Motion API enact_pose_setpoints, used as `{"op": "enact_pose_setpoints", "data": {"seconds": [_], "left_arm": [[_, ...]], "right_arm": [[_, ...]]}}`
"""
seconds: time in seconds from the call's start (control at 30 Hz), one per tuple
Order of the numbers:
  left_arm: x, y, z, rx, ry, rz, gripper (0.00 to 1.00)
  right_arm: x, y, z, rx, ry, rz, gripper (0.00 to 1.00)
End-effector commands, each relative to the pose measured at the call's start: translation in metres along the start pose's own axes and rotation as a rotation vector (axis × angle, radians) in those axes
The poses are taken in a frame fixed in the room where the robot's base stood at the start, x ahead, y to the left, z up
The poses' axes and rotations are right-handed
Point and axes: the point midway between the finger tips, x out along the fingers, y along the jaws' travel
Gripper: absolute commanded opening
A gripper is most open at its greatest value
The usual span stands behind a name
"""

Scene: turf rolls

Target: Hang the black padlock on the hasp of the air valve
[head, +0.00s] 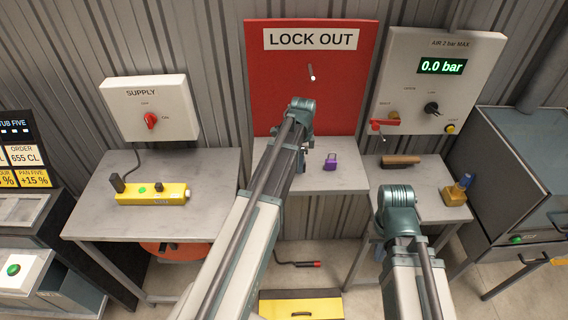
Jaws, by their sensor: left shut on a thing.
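The air valve (384,124), with a red handle, is low on the left of the pale air panel (440,85). Its hasp is too small to make out. I see no black padlock. My left arm (302,105) reaches up in front of the red lock-out board. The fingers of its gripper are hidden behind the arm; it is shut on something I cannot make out. My right arm (397,197) is lower, in front of the right-hand table, and its gripper is hidden.
The lock-out board (265,90) has a peg (311,73). A purple padlock (331,162) lies on the middle table. A brown-handled tool (400,160) and a yellow-and-blue object (456,190) are on the right table. A yellow power strip (153,194) lies on the left table.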

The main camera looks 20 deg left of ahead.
Motion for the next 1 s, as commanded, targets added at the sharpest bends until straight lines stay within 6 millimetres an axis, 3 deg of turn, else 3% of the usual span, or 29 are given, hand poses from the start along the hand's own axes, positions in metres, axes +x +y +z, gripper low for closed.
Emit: {"op": "enact_pose_setpoints", "data": {"seconds": [0.2, 0.53, 0.73, 0.9, 1.0], "left_arm": [[0.004, -0.026, 0.027, -0.002, 0.0, 0.0, 0.0], [0.004, -0.031, 0.034, 0.001, 0.0, 0.0, 0.0], [0.007, -0.049, 0.052, -0.002, 0.0, 0.0, 0.0], [0.036, -0.047, 0.052, 0.001, 0.0, 0.0, 0.0], [0.04, -0.047, 0.052, 0.001, 0.0, 0.0, 0.0]], "right_arm": [[0.004, 0.0, 0.0, 0.0, 0.0, 0.0, 0.0], [0.004, 0.0, 0.0, 0.0, 0.0, 0.0, 0.0], [0.007, -0.001, 0.0, 0.0, 0.0, 0.0, 0.0], [0.036, -0.003, -0.002, 0.001, 0.0, 0.0, 0.0], [0.04, -0.004, -0.002, 0.002, 0.0, 0.0, 0.0]]}}
